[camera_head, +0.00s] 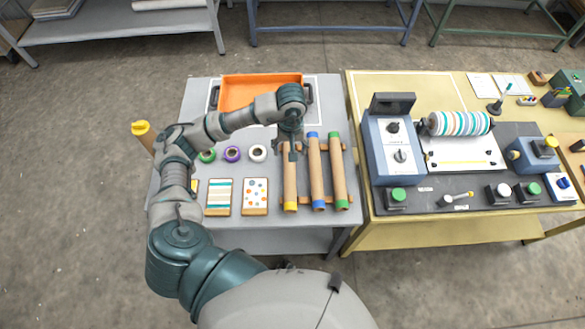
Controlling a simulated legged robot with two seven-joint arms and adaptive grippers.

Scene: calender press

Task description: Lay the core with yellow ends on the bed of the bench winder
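The core with a yellow end (290,185) is a brown tube lying lengthwise on wooden rests on the grey table, leftmost of three. Its near end is yellow; its far end is hidden by my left gripper. My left gripper (292,150) points down over the far part of this core; I cannot tell if it touches it or how wide its fingers are. On the yellow table at right, what looks like the bench winder has a blue housing (393,145), a striped roll and a white plate (462,155), perhaps its bed. My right gripper is not in view.
Blue-ended (317,175) and green-ended (338,175) cores lie close to the right. An orange tray (258,92) stands behind, tape rolls (258,153) and patterned cards (255,195) to the left. Another yellow-topped tube (142,132) stands at the table's left. A narrow gap separates the tables.

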